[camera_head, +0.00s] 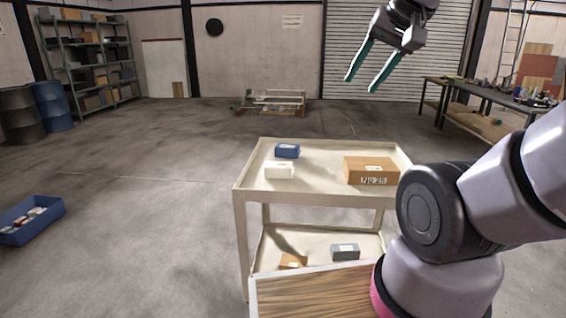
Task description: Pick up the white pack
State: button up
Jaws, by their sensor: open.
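The white pack (279,170) is a small white box. It lies on the top shelf of a cream cart (330,190), near the left edge, just in front of a blue pack. My gripper (361,85) is at the upper right of the view, high up and well apart from the cart and the pack. Its two teal fingers are spread and point down to the left, with nothing between them.
The blue pack (287,151) and a brown box (371,170) share the top shelf. A grey box (345,252) and a small brown box (293,261) are on the lower shelf. A blue bin (32,222) is on the floor at left. Open floor surrounds the cart's left.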

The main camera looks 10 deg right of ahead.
aim_at(271, 170)
jog(key=i+z, duration=0.2)
jog(key=i, duration=0.35)
jog(key=i+j+z, duration=0.25)
jog(key=i, duration=0.3)
